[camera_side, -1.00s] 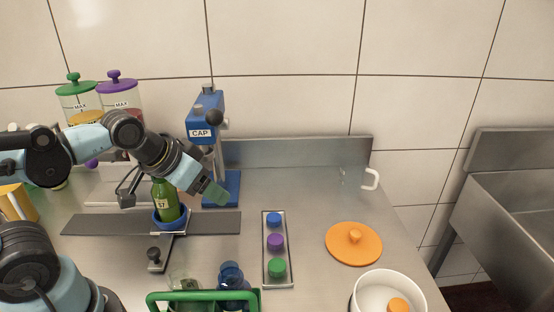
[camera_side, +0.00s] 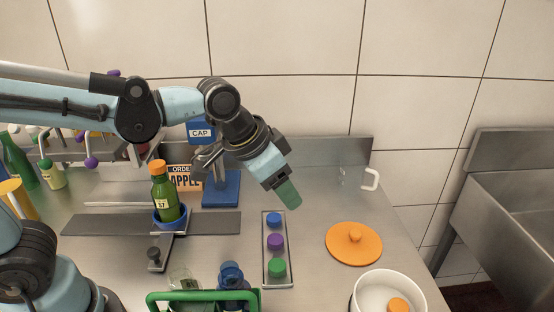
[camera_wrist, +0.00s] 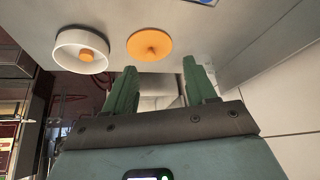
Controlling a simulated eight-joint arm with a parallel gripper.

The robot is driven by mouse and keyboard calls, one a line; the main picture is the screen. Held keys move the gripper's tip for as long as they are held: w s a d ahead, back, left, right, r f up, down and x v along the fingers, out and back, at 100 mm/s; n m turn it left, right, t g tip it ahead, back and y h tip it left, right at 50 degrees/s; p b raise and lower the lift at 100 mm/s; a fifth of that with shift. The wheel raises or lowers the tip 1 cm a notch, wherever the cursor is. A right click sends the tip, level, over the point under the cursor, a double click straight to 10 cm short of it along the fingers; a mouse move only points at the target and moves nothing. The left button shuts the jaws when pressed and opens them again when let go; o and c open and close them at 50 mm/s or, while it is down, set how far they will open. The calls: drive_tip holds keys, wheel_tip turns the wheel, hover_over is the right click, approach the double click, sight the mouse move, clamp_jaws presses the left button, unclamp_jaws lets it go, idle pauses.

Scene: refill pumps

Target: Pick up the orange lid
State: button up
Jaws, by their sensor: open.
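The orange lid (camera_side: 354,245) is a flat disc with a round knob on top. It lies flat on the steel counter at the right, behind the white pot. In the wrist view the orange lid (camera_wrist: 150,44) shows beyond the fingertips. My gripper (camera_side: 290,196) is up above the counter, left of the lid and apart from it. Its green fingers (camera_wrist: 160,80) stand apart with nothing between them.
A white pot (camera_side: 362,301) with an orange cap inside stands in front of the lid. A tray (camera_side: 266,260) of blue, purple and green caps lies below my gripper. A clear mug (camera_side: 352,178) stands behind the lid. An orange-capped green bottle (camera_side: 166,200) stands left.

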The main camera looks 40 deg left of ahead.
drive_tip(key=w+d+r+m+g, duration=0.15)
drive_tip(key=w+d+m, duration=0.35)
drive_tip(key=w+m, duration=0.5)
drive_tip(key=m+g+y, duration=0.2)
drive_tip(key=m+g, duration=0.2)
drive_tip(key=m, duration=1.3)
hover_over(356, 232)
wheel_tip(356, 232, down, 5)
wheel_tip(356, 232, down, 12)
drive_tip(key=shift+r, duration=0.1)
clamp_jaws()
